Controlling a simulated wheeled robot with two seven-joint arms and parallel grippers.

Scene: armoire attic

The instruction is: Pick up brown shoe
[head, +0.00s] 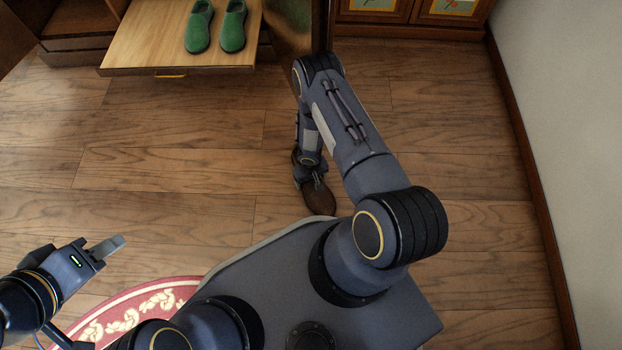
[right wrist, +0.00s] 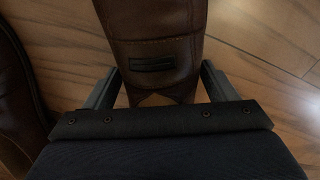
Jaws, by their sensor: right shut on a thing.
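The brown shoe (head: 320,202) is at the floor near the middle of the head view, partly hidden by my right gripper (head: 318,181). In the right wrist view the brown leather shoe (right wrist: 155,50) lies between the two fingers of my right gripper (right wrist: 160,88), which is shut on it. A second brown leather piece (right wrist: 18,100), likely another shoe, lies to the left in that view, outside the fingers. I cannot tell whether the held shoe is off the floor. My left gripper (head: 110,246) is at the lower left, away from the shoe; its finger opening does not show clearly.
A pair of green shoes (head: 216,28) stands on a pulled-out wooden shelf (head: 140,40) at the top left. A red patterned rug (head: 130,312) lies at the lower left. A cabinet (head: 412,14) stands at the back and a wall (head: 565,130) at the right. The wooden floor between is clear.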

